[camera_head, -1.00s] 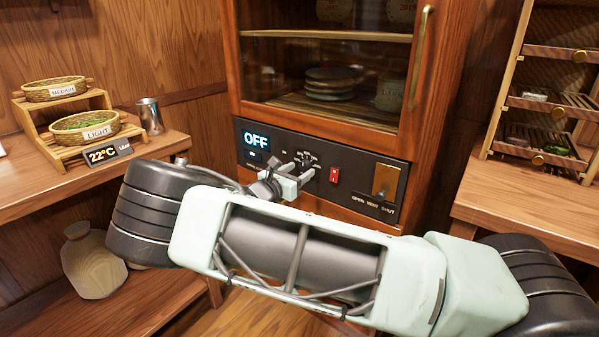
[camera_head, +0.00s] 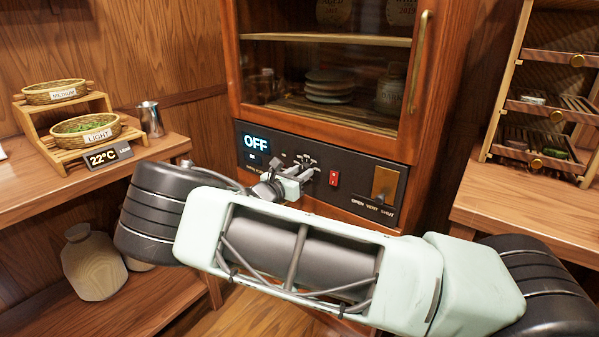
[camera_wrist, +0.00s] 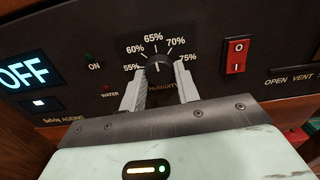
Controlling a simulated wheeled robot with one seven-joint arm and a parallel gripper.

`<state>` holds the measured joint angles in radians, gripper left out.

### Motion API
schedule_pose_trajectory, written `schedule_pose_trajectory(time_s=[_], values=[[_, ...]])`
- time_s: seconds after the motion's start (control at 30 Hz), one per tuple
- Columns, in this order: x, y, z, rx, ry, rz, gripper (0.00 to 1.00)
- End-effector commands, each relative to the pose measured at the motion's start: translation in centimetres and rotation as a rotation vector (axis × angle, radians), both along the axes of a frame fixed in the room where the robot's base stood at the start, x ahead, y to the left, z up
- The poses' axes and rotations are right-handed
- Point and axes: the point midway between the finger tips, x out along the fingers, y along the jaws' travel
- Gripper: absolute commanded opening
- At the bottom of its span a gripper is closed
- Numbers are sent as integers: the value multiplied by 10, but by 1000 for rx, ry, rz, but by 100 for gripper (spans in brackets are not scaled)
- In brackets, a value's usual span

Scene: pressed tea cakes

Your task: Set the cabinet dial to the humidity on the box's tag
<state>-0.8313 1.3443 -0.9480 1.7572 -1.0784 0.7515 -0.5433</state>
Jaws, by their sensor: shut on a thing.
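The humidity dial (camera_wrist: 158,65) is a dark knob on the cabinet's black control panel (camera_wrist: 205,72). In the wrist view its scale runs from 55% to 75%, and its pale mark points up near 65%. My gripper (camera_wrist: 160,88) is shut on the dial, with one finger on each side of it. In the head view my gripper (camera_head: 302,173) reaches the panel and covers most of the dial. The cabinet (camera_head: 320,135) has a glass door, which is shut. The box and its humidity tag cannot be made out.
A display reading OFF (camera_head: 256,143) and a red switch (camera_head: 334,178) flank the dial. A brass plate (camera_head: 385,183) is further right. Baskets labelled MEDIUM (camera_head: 55,92) and LIGHT (camera_head: 86,129) stand on the left shelf by a 22°C sign (camera_head: 102,157). A drawer rack (camera_head: 545,110) stands right.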

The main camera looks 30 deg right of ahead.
Motion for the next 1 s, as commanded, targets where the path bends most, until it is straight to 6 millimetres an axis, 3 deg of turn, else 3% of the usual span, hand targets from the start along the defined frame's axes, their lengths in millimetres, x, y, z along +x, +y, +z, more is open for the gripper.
schedule_pose_trajectory(time_s=[1.0], values=[[-2, 0, 3, -298, 827, 2, 9]])
